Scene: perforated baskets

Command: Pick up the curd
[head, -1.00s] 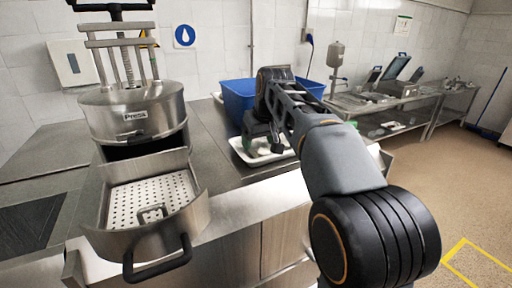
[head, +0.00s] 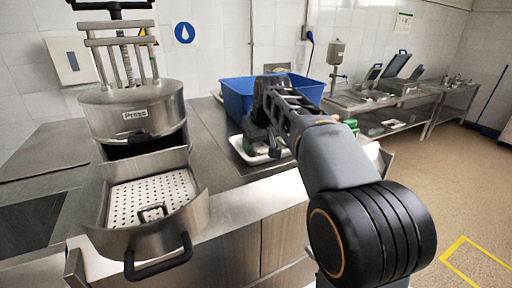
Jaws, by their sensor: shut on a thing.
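My gripper (head: 262,141) points down over a white tray (head: 236,146) on the steel counter, just in front of the blue bin. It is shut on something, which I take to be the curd. The fingertips and the held piece are mostly hidden by my arm and wrist, so I cannot tell the curd's shape or whether it is clear of the tray. Small green parts show beside the wrist.
A steel press (head: 135,115) with an open, empty perforated basket drawer (head: 150,195) and black handle stands at the left. A blue bin (head: 237,98) is behind the tray. The counter (head: 215,150) between press and tray is clear.

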